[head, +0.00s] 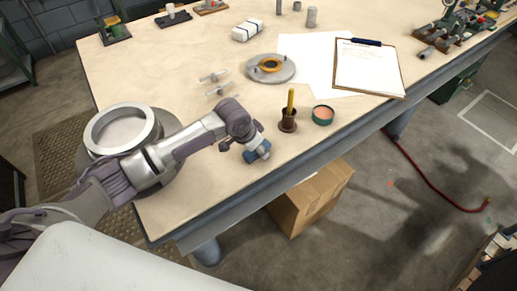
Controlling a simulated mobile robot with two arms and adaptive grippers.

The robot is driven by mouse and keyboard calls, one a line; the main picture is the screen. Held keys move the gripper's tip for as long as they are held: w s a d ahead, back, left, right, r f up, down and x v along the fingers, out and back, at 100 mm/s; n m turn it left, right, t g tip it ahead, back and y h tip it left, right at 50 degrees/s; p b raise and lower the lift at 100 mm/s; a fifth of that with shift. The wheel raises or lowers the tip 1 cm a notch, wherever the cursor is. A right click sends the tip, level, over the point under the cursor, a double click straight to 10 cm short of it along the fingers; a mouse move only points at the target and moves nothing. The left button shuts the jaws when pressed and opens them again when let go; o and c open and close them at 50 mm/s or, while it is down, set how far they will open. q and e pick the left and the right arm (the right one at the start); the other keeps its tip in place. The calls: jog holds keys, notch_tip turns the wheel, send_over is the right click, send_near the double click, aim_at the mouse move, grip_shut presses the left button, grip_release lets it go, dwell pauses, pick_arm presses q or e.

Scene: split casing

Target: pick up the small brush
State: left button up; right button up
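A yellow handle (291,101) stands upright in a small dark brown pot (288,122) near the table's front edge. It looks like the small brush; its lower end is hidden in the pot. My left gripper (258,150) is over the table to the left of the pot and apart from it. It is seen from above and behind, with blue parts at its end. I cannot tell how far its fingers are apart. My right gripper is out of view.
A green tin with pinkish contents (323,115) stands right of the pot. A round grey flange (271,69), small clear fittings (220,89) and a clipboard (368,70) lie behind. A large metal ring casing (121,129) is at left, partly behind my arm.

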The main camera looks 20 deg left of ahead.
pick_arm(q)
jog(key=c, duration=0.7)
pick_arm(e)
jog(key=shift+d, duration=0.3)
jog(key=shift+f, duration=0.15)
pick_arm(q)
jog(key=shift+b, duration=0.3)
notch_tip(320, 180, up, 4)
jog(key=shift+w, duration=0.1)
jog(key=s+d+r+b, duration=0.1)
jog(key=s+d+r, duration=0.2)
jog(key=d+r, duration=0.4)
jog(key=d, duration=0.4)
jog(key=shift+d+r+b, duration=0.15)
jog(key=shift+r+b, duration=0.1)
jog(key=shift+b, duration=0.1)
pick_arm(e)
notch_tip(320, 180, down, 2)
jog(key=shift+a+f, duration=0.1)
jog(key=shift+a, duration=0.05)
pick_arm(q)
jog(key=shift+s, duration=0.1)
